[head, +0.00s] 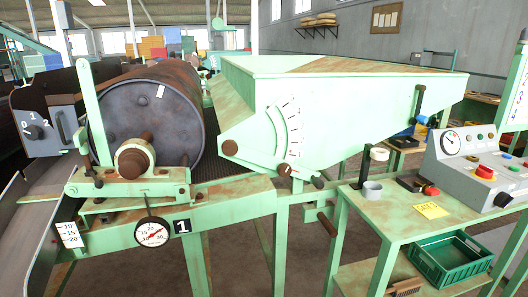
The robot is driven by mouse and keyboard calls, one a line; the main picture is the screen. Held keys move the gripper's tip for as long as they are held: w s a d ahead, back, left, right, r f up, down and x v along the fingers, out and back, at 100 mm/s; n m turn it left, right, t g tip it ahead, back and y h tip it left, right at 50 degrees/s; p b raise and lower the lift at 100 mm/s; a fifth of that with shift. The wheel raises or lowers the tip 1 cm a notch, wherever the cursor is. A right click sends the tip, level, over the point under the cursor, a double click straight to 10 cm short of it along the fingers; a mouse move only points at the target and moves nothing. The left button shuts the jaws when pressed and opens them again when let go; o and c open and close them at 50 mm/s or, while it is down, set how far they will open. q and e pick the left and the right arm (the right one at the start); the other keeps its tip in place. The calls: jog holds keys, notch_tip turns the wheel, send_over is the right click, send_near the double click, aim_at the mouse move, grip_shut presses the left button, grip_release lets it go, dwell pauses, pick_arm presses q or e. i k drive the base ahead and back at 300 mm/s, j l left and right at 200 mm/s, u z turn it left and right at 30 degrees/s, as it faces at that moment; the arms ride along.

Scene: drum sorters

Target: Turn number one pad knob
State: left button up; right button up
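A black plate marked 1 (183,226) is on the green machine's front beam. Left of it is a round white dial (152,232) with a red pointer and numbers including 20 and 30. A black rotary knob (33,131) is on a grey box (52,125) at far left, with 0, 1 and 2 marked around it. A dark round knob (320,183) is at the end of a short bar below the hopper. I cannot tell by any label which knob is the pad knob. Neither of my grippers is in view.
A large dark drum (146,114) lies behind the beam, with a green hopper (330,100) to its right. A green crate (449,262) is below.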

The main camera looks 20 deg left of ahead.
aim_at(32, 132)
jog(key=i+l+u, duration=0.1)
jog(key=u, duration=0.25)
jog(key=i+l+u, duration=0.15)
jog(key=i+u, duration=0.2)
jog(key=i+l+u, duration=0.1)
jog(key=u, duration=0.25)
